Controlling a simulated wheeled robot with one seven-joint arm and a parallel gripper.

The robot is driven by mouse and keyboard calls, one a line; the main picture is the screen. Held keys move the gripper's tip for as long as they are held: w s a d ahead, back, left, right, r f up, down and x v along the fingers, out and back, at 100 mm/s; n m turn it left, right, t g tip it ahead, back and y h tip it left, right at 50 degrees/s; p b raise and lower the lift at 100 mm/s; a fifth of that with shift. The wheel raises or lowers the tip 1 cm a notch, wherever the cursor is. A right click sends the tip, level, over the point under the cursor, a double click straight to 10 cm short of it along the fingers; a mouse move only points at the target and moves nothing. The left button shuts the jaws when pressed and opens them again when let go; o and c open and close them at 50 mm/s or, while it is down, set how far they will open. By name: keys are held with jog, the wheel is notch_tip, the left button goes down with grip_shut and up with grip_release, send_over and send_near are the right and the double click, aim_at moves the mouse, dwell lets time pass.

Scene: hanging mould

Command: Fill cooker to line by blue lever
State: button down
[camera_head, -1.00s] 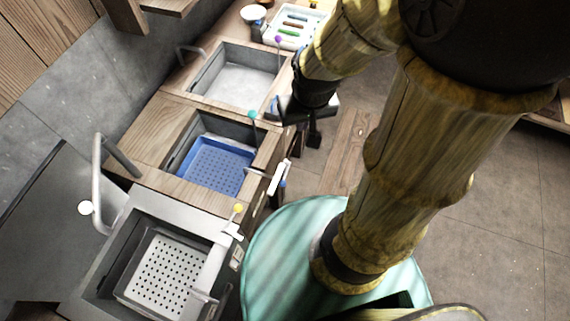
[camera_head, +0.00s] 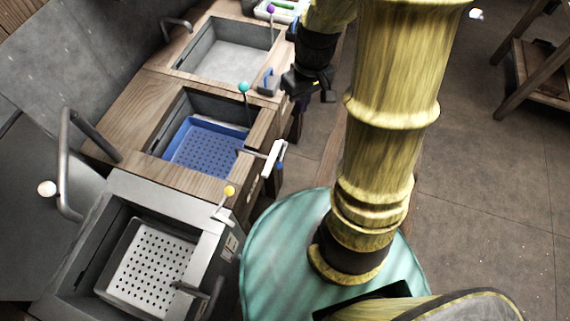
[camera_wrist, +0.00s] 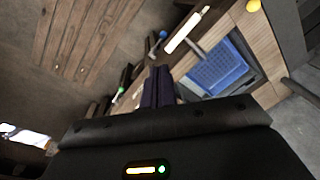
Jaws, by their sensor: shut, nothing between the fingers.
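Three basins stand in a row in the head view; I cannot tell which is the cooker. The near steel basin (camera_head: 100,230) holds a white perforated tray (camera_head: 150,270). The middle basin holds a blue perforated tray (camera_head: 207,147). The far basin (camera_head: 226,54) looks empty. A small blue tip (camera_head: 280,166), perhaps the blue lever, sits beside a white bar (camera_head: 273,158) at the middle basin's front; it also shows in the wrist view (camera_wrist: 163,34). My gripper (camera_head: 325,92) is shut and empty, right of the far basin's front edge, apart from the blue tip. No fill line is discernible.
Yellow (camera_head: 229,191), teal (camera_head: 243,87) and purple (camera_head: 270,10) knobs stand on thin stems by the basins. A blue handle (camera_head: 267,79) is on the counter front near my gripper. Curved pipes rise behind the basins. Floor at right is open, with a wooden rack (camera_head: 540,80).

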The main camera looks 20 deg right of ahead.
aim_at(281, 163)
jog(key=w+d+f+n+g+y+b, duration=0.1)
jog(key=w+d+f+n+y+b, duration=0.1)
jog(key=f+b, duration=0.5)
jog(key=w+d+f+n+g+y+b, duration=0.1)
jog(key=w+d+f+n+y+b, duration=0.1)
jog(key=f+b, duration=0.6)
notch_tip(281, 163, down, 5)
jog(key=w+n+y, duration=0.1)
jog(key=w+n, duration=0.1)
jog(key=shift+w+d+f, duration=0.2)
jog(key=shift+w+d, duration=0.05)
jog(key=shift+w, duration=0.1)
jog(key=b+x, duration=0.2)
jog(key=x, duration=1.2)
jog(key=shift+s+a+r, duration=0.1)
jog(key=shift+s, duration=0.05)
